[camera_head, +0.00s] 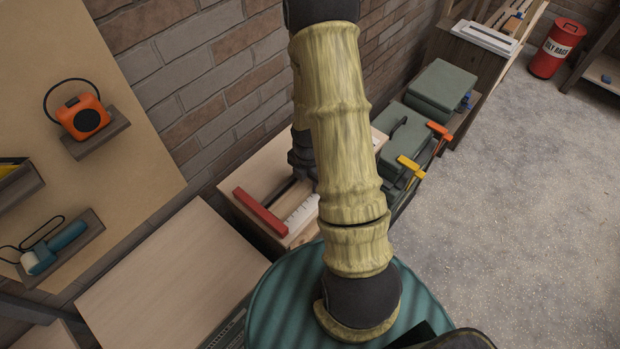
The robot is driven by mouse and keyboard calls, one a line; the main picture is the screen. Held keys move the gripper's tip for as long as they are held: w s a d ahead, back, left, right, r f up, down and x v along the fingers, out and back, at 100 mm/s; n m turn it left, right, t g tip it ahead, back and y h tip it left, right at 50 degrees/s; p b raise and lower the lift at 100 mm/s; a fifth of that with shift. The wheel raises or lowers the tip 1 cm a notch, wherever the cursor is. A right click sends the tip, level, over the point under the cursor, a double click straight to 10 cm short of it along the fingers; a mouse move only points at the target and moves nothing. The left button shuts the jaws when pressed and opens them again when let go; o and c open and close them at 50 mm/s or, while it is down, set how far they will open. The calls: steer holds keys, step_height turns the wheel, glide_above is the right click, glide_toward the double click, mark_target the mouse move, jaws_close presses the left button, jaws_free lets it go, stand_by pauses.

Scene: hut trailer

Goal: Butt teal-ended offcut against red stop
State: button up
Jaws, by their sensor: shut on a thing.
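The red stop (262,212) is a long red bar lying at an angle across the left part of a light wooden bench top. A white marked strip (302,214) runs from near the bar toward my arm. My gripper (298,182) is a dark shape low over the bench, just right of and beyond the red bar, mostly hidden behind my own arm. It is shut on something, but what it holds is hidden. I cannot make out the teal-ended offcut or its distance from the stop.
Green cases (440,88) and clamps with orange and yellow handles (411,167) stand right of the bench. A bare wooden top (170,275) lies at lower left. A brick wall (215,75) rises behind. Open floor (530,200) lies to the right, with a red bin (556,48) beyond.

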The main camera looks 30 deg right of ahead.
mark_target(309, 181)
steer(key=o, duration=1.2)
steer(key=shift+r, duration=0.1)
steer(key=shift+w+r, duration=0.2)
steer(key=shift+r, duration=0.3)
steer(key=r, duration=0.5)
steer(key=r+b, duration=0.1)
steer(key=r, duration=0.4)
steer(key=r+b, duration=0.1)
steer(key=r, duration=0.5)
steer(key=shift+s+r, duration=0.1)
steer(key=shift+s, duration=0.2)
